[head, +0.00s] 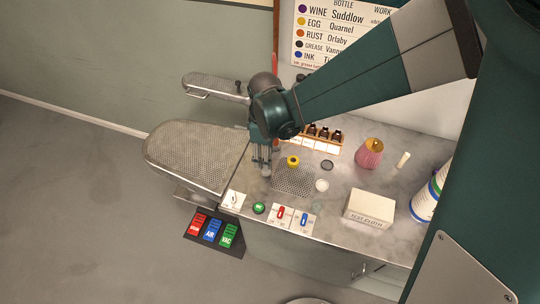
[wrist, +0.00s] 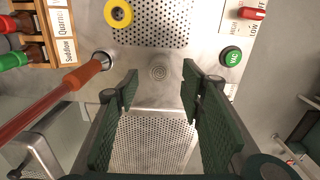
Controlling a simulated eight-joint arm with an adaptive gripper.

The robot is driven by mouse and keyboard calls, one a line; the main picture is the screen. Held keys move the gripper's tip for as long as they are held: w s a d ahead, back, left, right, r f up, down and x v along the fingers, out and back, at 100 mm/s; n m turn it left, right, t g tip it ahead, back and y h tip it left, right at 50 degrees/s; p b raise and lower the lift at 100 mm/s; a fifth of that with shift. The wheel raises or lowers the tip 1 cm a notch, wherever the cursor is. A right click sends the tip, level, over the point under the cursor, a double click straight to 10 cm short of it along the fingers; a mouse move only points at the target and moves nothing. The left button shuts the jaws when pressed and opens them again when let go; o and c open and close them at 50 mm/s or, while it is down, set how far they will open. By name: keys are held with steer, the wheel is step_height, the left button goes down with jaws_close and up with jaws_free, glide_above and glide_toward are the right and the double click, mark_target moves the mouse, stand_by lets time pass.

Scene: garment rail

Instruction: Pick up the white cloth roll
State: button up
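A small off-white roll (head: 403,160), which looks like the white cloth roll, stands or leans on the metal worktop (head: 395,235) at the right in the head view. It is beyond the pink ribbed jar and well to the right of my gripper. It is not in the wrist view. My gripper (head: 262,168) points down over the left part of the worktop, near the perforated plate. In the wrist view my gripper (wrist: 160,82) has its two green fingers apart, with nothing between them.
A box labelled test cloth (head: 369,208), a pink jar (head: 369,153), a yellow ring (head: 293,161) and a white disc (head: 322,185) are on the worktop. A bottle rack (head: 323,139) stands behind. A red-orange rod (wrist: 70,105) rises close beside my gripper.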

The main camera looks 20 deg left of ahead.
steer(key=shift+f, duration=1.15)
steer(key=shift+f, duration=0.15)
steer(key=shift+a+f, duration=0.1)
steer(key=shift+f, duration=2.35)
steer(key=c, duration=0.8)
